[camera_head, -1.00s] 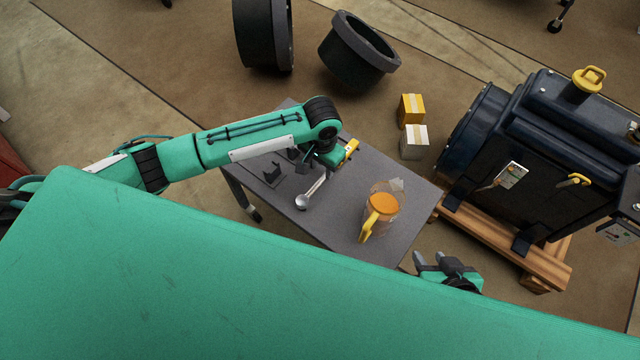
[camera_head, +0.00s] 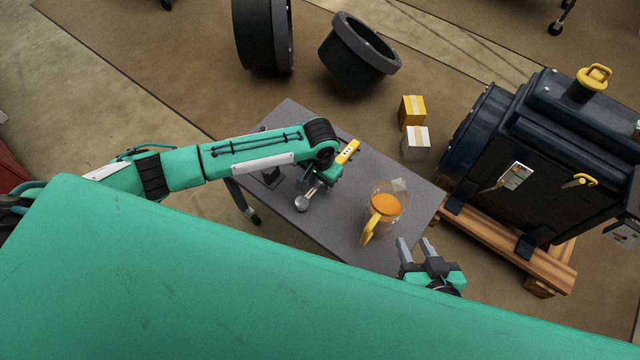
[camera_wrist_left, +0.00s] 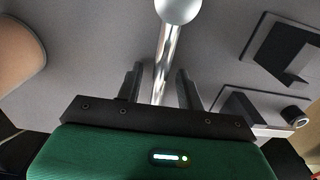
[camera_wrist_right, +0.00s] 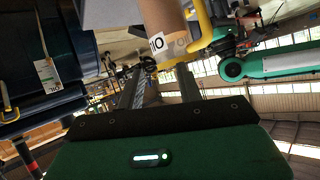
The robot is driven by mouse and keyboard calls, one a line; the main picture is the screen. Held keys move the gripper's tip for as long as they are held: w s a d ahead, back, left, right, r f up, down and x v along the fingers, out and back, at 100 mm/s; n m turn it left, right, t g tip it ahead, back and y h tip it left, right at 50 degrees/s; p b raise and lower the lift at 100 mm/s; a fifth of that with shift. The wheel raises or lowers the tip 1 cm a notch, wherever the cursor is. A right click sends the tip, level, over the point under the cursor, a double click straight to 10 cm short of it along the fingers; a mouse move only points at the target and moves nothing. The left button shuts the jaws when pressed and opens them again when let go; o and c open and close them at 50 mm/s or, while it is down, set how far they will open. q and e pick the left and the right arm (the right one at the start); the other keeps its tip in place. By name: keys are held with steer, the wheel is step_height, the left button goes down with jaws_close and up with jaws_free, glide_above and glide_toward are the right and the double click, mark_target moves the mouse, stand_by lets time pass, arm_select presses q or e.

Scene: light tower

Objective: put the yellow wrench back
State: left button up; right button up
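The wrench lies on the grey table (camera_head: 290,122), with a silver shaft and round head (camera_head: 302,203); a yellow piece (camera_head: 348,151) in line with the shaft looks like its handle. The left wrist view shows the silver shaft (camera_wrist_left: 166,55) between the fingers of my left gripper (camera_wrist_left: 159,80), with gaps on both sides. That gripper is open around the shaft; its body hides the wrench's near part. My right gripper (camera_head: 414,252) is open and empty at the table's front right edge. Dark brackets (camera_wrist_left: 285,48) stand beside the wrench, partly hidden by my arm in the head view.
An orange-topped container (camera_head: 384,204) with a yellow handle stands on the table between my grippers; it is close to my right gripper. A yellow box (camera_head: 411,111) and a white box (camera_head: 416,142) lie beyond. A dark blue machine (camera_head: 530,150) stands at right.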

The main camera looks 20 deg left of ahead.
arm_select(q)
jaws_close()
steer(key=shift+r, duration=0.1)
